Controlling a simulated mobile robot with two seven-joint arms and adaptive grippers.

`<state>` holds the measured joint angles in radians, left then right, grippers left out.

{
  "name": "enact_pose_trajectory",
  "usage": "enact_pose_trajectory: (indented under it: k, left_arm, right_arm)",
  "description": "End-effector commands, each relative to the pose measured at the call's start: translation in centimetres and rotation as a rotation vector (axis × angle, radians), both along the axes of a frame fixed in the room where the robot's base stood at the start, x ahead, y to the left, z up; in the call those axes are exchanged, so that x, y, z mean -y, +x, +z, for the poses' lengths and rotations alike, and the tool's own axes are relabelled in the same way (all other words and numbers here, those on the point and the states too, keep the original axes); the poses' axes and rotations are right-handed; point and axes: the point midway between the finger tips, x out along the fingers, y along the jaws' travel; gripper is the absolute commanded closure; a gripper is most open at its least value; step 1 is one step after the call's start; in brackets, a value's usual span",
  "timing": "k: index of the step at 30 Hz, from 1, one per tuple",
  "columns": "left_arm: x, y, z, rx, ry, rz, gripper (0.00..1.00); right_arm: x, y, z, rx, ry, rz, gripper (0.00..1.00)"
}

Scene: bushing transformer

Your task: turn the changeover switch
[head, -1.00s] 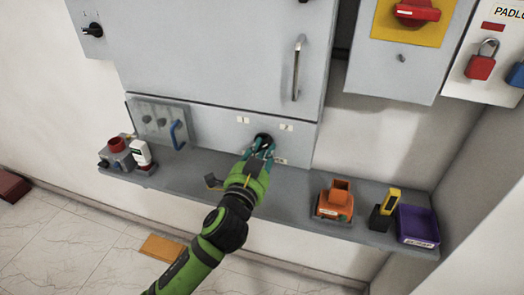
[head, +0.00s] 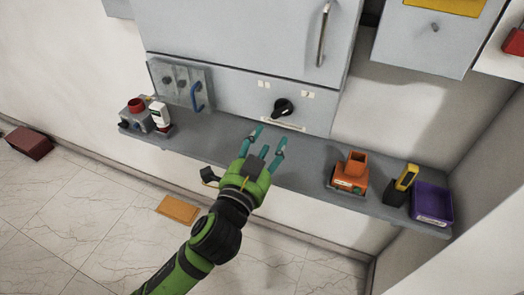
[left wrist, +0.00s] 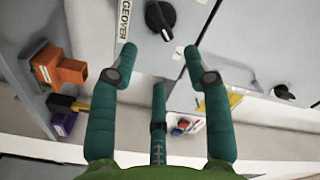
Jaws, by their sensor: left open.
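The changeover switch (head: 283,107) is a black rotary knob on the lower grey cabinet panel (head: 235,95), with small white labels around it. It also shows at the top of the left wrist view (left wrist: 160,18), beside a label partly reading "GEOVER". My left gripper (head: 268,137) is open and empty, with teal fingers spread, in front of and below the knob in the head view. In the left wrist view its fingertips (left wrist: 157,60) are apart from the knob. My right gripper is not in view.
A grey shelf (head: 300,177) runs below the panel. It holds an orange device (head: 350,172), a yellow-black tool (head: 402,184), a purple bin (head: 433,203) and small devices (head: 135,117) at left. A blue handle (head: 196,96) and a long door handle (head: 323,35) stick out.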

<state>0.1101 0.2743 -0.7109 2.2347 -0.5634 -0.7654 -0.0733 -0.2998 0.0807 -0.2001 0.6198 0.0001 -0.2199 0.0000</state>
Motion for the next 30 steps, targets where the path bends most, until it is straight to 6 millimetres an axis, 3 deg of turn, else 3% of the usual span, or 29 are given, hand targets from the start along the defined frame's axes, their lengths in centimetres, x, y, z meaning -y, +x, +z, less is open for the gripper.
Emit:
enact_pose_trajectory:
  k: [7,23,26,29,30]
  left_arm:
    - [-0.8,-2.4,0.0,-0.001,0.0,0.001,0.51]
    - [-0.9,-2.5,-0.1,-0.003,0.001,0.001,0.51]
    - [-1.0,-1.9,-1.8,-0.035,0.009,0.007,0.51]
    - [-1.4,-0.8,-6.2,-0.117,0.025,0.022,0.51]
    - [-1.8,-0.3,-8.8,-0.165,0.032,0.032,0.51]
  right_arm:
    - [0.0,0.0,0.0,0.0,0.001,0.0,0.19]
    - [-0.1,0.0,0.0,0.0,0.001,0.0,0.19]
    - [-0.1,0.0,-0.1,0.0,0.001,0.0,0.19]
    - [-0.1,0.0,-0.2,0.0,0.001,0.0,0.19]
    - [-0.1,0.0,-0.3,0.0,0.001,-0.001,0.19]
